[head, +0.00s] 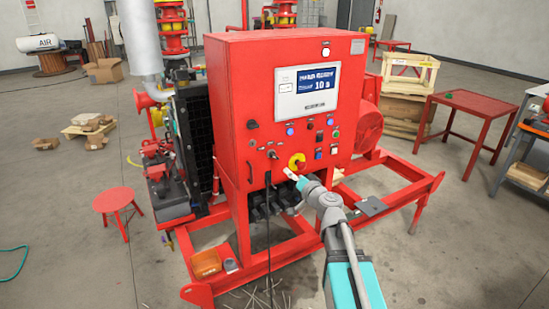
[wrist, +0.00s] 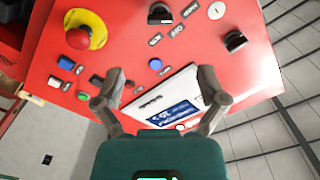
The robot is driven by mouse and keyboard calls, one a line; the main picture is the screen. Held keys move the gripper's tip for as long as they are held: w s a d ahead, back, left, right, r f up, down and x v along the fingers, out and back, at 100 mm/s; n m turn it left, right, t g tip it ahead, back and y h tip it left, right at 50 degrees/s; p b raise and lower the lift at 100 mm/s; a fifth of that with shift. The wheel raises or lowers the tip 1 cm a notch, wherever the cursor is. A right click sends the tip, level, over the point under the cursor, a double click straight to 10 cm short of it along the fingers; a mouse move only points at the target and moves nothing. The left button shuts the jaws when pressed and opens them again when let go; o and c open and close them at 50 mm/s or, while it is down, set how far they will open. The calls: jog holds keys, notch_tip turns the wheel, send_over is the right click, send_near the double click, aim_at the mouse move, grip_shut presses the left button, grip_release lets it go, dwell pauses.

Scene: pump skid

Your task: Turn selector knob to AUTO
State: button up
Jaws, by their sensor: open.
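The red control panel (head: 293,60) faces me in the head view. Black knobs show on it: one at the left (head: 253,124), which is also in the wrist view (wrist: 235,40), and one left of the emergency stop (head: 272,154), also in the wrist view (wrist: 160,14). Small label plates lie near the second knob; their text is too small to read, so I cannot tell which knob has AUTO. My gripper (wrist: 161,90) is open and empty, its fingers in front of the panel, apart from both knobs. In the head view it is near the panel's lower edge.
A yellow-and-red emergency stop (head: 297,163) sits low on the panel, close to my gripper; it also shows in the wrist view (wrist: 86,30). A display (head: 307,93) and several coloured buttons are above. Red skid rails (head: 402,196) surround the cabinet's base.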

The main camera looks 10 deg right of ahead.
aim_at(276, 158)
jog(key=shift+x, duration=6.75)
jog(key=c, duration=1.2)
